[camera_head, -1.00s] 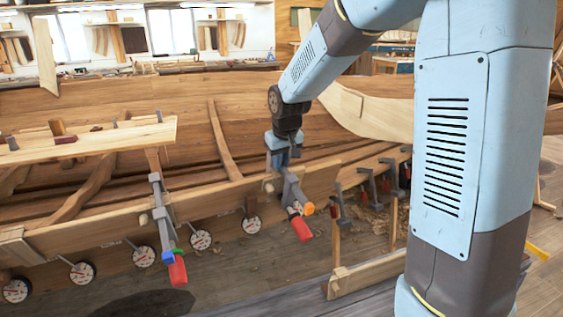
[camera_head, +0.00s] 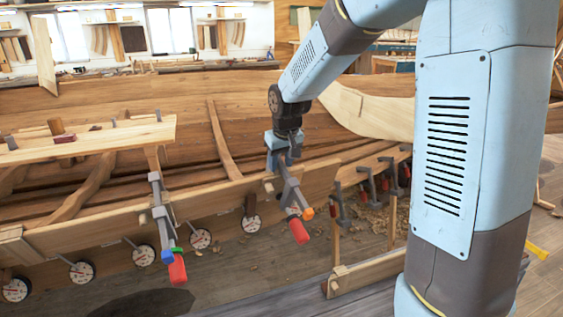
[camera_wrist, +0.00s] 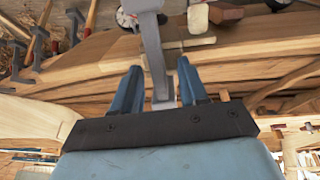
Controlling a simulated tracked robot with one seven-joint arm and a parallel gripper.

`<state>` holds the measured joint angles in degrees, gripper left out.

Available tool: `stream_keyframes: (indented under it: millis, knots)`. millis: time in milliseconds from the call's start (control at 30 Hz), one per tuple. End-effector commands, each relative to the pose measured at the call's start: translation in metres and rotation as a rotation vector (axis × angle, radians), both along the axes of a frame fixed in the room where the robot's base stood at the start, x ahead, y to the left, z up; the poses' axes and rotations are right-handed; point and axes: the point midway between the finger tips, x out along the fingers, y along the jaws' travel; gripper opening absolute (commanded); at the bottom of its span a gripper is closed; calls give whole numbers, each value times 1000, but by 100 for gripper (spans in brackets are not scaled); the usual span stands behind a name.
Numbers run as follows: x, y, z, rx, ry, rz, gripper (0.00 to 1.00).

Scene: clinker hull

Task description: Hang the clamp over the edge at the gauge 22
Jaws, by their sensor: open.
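A grey bar clamp (camera_head: 289,190) with a red handle and an orange tip sits at the top edge of the hull plank (camera_head: 230,200), its bar slanting down the outer face. My gripper (camera_head: 281,160) is at the clamp's upper end. In the wrist view, my open gripper (camera_wrist: 159,68) has one blue finger on each side of the clamp's grey bar (camera_wrist: 153,45). I cannot tell whether either finger touches it. A dial gauge (camera_head: 293,212) is partly hidden behind the clamp; another gauge (camera_head: 252,223) is to its left. The gauge numbers are not readable.
Another clamp (camera_head: 161,215) with a red handle and blue tip hangs on the plank to the left. More gauges (camera_head: 144,255) line the plank's lower side. Several clamps (camera_head: 386,175) stand in a row at the right. A low wooden beam (camera_head: 365,275) lies on the floor.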

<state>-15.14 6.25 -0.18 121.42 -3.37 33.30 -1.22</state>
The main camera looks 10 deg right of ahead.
Motion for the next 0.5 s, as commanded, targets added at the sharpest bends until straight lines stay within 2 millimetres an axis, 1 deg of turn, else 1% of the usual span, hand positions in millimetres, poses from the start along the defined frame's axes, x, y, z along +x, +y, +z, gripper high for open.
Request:
stream_keyframes:
  millis: [133, 267, 367, 500]
  knots:
    - [-1, 0, 0, -1, 2, 0, 43]
    - [-2, 0, 8, 1, -2, 0, 43]
    - [-6, -1, 22, 1, -4, 0, 43]
    - [-15, -3, 47, 2, -4, -1, 43]
